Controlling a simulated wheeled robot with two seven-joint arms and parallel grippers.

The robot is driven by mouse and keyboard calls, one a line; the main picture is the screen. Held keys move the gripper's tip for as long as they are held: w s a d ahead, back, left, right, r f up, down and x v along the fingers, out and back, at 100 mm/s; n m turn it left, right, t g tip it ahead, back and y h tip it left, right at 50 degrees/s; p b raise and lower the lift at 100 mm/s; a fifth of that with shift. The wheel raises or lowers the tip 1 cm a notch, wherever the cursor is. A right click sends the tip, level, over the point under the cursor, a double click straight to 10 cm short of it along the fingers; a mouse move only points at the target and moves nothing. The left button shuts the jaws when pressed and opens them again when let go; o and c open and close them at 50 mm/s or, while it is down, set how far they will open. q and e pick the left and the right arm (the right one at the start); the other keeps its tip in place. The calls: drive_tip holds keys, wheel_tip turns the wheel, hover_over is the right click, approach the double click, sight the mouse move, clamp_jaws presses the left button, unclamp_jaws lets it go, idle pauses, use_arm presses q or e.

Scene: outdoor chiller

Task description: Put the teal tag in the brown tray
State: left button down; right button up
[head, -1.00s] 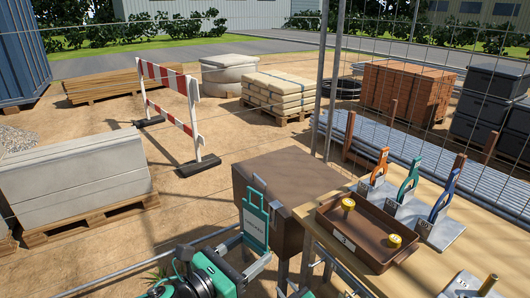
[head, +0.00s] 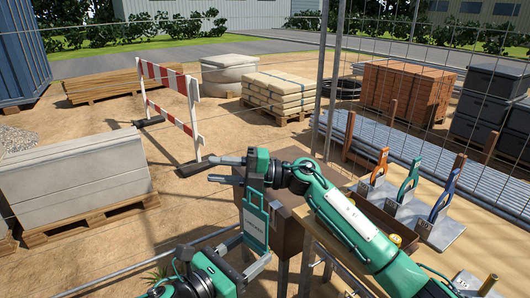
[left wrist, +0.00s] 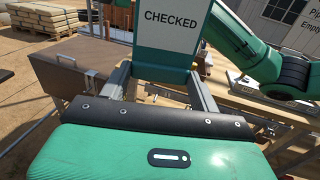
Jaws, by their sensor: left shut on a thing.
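The teal tag (head: 255,228) hangs upright in front of a brown box, its top partly hidden by my right gripper. My left gripper (head: 248,253) is shut on its lower end. In the left wrist view the tag (left wrist: 165,32) stands between the fingers, its white label reading CHECKED. My right gripper (head: 222,169) points left above the tag, fingers apart and empty. The brown tray (head: 377,214) lies on the wooden table, right of the tag. My right arm hides most of it; a yellow-topped knob (head: 395,239) shows in it.
The brown box (head: 284,238) stands left of the wooden table (head: 430,254). Orange, teal and blue handled tools (head: 408,178) stand behind the tray. A wire fence runs behind. A red-white barrier (head: 170,100) stands on open ground at the left.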

drive_tip(key=s+r+n+g+h, duration=0.3)
drive_tip(key=s+r+n, duration=0.1)
drive_tip(key=s, duration=0.1)
drive_tip(key=n+t+h, duration=0.5)
drive_tip(key=t+h, duration=0.2)
drive_tip(key=h, duration=0.7)
approach(254, 191)
drive_tip(key=x, duration=1.2)
drive_tip(key=shift+w+a+f, duration=0.1)
drive_tip(key=shift+f, duration=0.25)
clamp_jaws()
